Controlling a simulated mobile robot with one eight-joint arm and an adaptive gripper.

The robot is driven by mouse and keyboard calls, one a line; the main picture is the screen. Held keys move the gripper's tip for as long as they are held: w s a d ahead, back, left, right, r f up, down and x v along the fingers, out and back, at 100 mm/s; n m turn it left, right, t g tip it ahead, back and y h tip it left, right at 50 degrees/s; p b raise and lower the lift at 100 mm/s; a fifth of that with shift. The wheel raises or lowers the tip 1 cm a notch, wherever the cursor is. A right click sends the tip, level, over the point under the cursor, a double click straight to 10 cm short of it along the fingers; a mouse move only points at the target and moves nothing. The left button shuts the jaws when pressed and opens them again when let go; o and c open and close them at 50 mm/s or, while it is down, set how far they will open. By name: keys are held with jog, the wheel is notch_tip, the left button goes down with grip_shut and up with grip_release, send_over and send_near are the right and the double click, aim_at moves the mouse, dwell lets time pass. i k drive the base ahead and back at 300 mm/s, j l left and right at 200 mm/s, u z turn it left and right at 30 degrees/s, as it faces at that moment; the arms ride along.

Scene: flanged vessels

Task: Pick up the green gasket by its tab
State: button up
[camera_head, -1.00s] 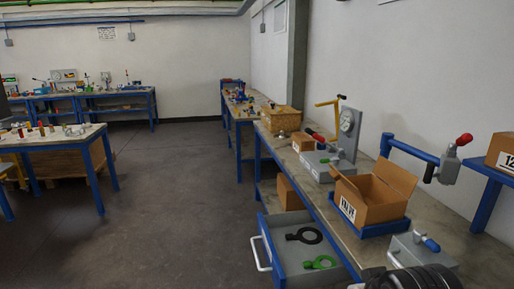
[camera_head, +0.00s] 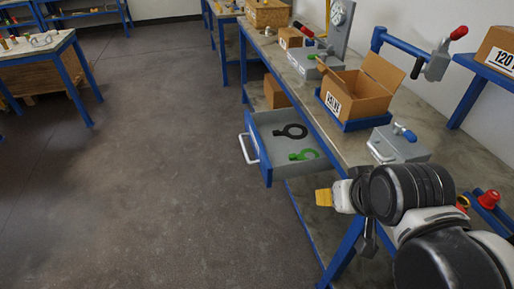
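The green gasket (camera_head: 296,156) lies flat in the open drawer (camera_head: 268,152), toward its near right corner. It is a ring with a tab pointing left, toward the drawer front. A black gasket (camera_head: 279,136) of like shape lies farther back in the same drawer, apart from the green one. My gripper (camera_head: 326,197) is at the right of the view, with a yellow part at its left end. It appears nearer to the camera than the drawer and apart from the green gasket. Its fingers are too unclear to tell whether they are open.
The drawer has a white handle (camera_head: 249,149) and blue edges. Above it, the workbench (camera_head: 359,147) carries an open cardboard box (camera_head: 357,97) in a blue tray and a grey block (camera_head: 399,143) with a blue lever. Open floor (camera_head: 170,190) lies left of the drawer.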

aim_at(292, 156)
jog(key=i+j+z, duration=0.1)
jog(key=z, duration=0.35)
jog(key=i+j+z, duration=0.15)
jog(key=z, duration=0.25)
jog(key=i+j+z, duration=0.1)
jog(key=j+z, duration=0.15)
jog(key=z, duration=0.2)
